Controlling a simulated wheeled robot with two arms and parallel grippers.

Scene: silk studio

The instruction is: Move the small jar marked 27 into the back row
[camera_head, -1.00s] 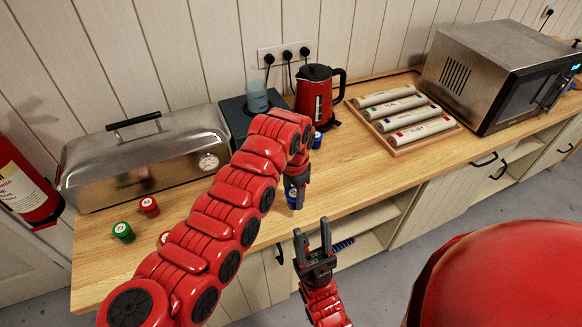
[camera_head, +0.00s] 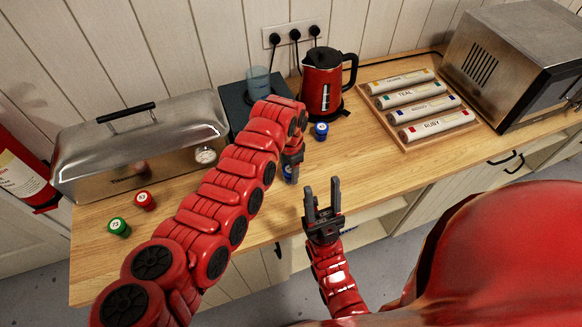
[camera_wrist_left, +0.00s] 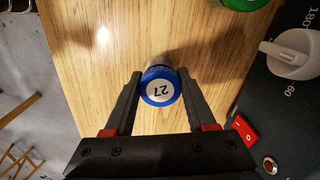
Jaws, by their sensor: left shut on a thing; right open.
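The small jar marked 27 has a blue lid with a white label. It shows in the left wrist view (camera_wrist_left: 160,88) between the fingertips of my left gripper (camera_wrist_left: 158,92), which is shut on it. In the head view, the left gripper (camera_head: 291,165) is over the front part of the counter, and only a sliver of the blue jar (camera_head: 287,172) shows. I cannot tell whether the jar touches the wood. Another blue-lidded jar (camera_head: 321,130) stands near the kettle. My right gripper (camera_head: 322,212) is open and empty in front of the counter's edge.
A red jar (camera_head: 145,201) and a green jar (camera_head: 119,227) stand at the left, before a metal steamer box (camera_head: 130,165). A dark hotplate (camera_head: 236,105) with a beaker (camera_head: 258,82), a red kettle (camera_head: 322,85), a tray of rolls (camera_head: 408,147) and a microwave (camera_head: 500,60) line the back.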

